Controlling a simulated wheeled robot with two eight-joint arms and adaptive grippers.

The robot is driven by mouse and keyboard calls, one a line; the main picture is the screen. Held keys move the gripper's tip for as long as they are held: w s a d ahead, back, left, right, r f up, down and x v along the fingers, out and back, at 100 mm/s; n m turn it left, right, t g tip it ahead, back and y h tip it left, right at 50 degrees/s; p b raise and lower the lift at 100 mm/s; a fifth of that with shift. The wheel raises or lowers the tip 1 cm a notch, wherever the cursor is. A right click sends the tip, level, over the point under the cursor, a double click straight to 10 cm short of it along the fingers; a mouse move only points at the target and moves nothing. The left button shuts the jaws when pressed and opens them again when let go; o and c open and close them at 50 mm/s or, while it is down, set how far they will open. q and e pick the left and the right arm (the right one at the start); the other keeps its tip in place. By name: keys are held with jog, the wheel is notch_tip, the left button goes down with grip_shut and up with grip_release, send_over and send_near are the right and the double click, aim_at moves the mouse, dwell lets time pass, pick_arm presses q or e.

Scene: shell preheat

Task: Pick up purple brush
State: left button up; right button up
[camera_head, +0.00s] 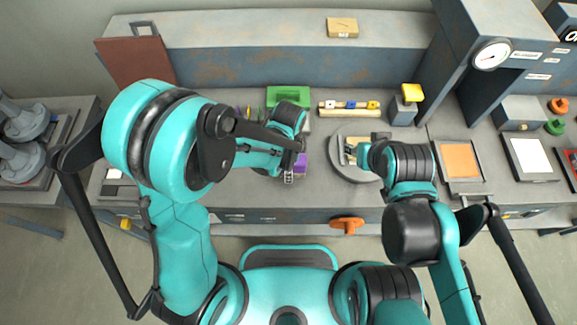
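A purple thing (301,162), which may be the purple brush, shows as a small patch on the grey bench, partly hidden by my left gripper. My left gripper (289,177) is over the bench right beside this patch, pointing down. Its fingers are small and partly covered by the wrist, so I cannot tell whether they are open or touch the purple thing. My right gripper (349,151) is above the round grey plate (350,174). A cream-coloured piece shows at its fingers; I cannot tell if it is held.
A green block (288,96) and a wooden rack with coloured pieces (349,107) stand behind the grippers. A yellow-topped grey block (411,93) is behind the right gripper. An orange panel (461,160) lies to the right. An orange handle (347,225) is on the bench front.

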pick_arm(q)
jog(key=c, duration=1.4)
jog(key=shift+r, duration=0.1)
pick_arm(e)
jog(key=shift+r, duration=0.15)
